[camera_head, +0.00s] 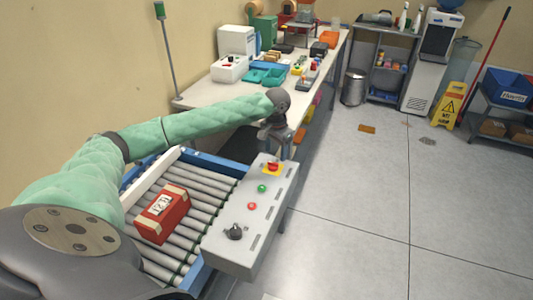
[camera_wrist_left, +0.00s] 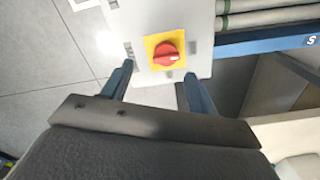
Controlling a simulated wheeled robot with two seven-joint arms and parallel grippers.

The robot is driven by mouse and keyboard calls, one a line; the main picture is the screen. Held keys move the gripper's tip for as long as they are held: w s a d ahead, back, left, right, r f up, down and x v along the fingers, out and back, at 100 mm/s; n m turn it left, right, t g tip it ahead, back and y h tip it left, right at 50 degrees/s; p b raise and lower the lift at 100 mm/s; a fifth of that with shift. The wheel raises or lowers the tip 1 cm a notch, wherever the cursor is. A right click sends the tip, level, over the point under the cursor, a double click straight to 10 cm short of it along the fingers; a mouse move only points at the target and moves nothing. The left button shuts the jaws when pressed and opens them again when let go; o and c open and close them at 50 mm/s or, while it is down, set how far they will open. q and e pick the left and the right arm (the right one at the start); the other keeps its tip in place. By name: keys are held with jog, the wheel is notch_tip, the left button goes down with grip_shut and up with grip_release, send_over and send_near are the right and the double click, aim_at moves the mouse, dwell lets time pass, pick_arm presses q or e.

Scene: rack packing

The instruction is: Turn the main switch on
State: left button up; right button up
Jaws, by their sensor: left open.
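The main switch (camera_head: 272,167) is a red rotary knob on a yellow square plate, at the far end of the grey control panel (camera_head: 222,249). In the left wrist view the knob (camera_wrist_left: 166,55) has a white mark at its right side. My left gripper (camera_head: 280,143) is just beyond and above the switch, pointing down. In the left wrist view its two fingers are open and spread to either side of the yellow plate's lower edge, with nothing between them. I cannot tell whether they touch the panel. My right gripper is not in view.
The panel also has a green button (camera_head: 261,188), a red button (camera_head: 251,206) and a black knob (camera_head: 234,232). A red box (camera_head: 162,213) lies on the roller conveyor (camera_head: 207,190) to the left. A cluttered white table (camera_head: 215,97) stands behind.

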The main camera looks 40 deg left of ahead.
aim_at(273, 163)
pick_arm(q)
jog(key=shift+w+a+r, duration=0.25)
jog(key=shift+a, duration=0.35)
jog(key=shift+s+d+f+p, duration=0.15)
jog(key=shift+f+p, duration=0.35)
jog(key=shift+f, duration=0.15)
jog(key=f, duration=0.2)
jog(key=f+p, duration=0.1)
jog(key=f, duration=0.1)
jog(key=shift+a+f, duration=0.2)
jog(key=shift+f, duration=0.2)
jog(key=shift+d+f, duration=0.1)
jog(key=shift+f, duration=0.5)
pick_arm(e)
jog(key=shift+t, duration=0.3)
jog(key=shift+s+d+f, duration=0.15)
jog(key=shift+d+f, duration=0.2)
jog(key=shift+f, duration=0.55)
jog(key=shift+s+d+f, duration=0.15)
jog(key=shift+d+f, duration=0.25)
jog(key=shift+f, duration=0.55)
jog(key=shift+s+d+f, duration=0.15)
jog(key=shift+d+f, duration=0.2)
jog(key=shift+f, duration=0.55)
pick_arm(q)
jog(key=shift+p, duration=0.3)
jog(key=c, duration=0.9)
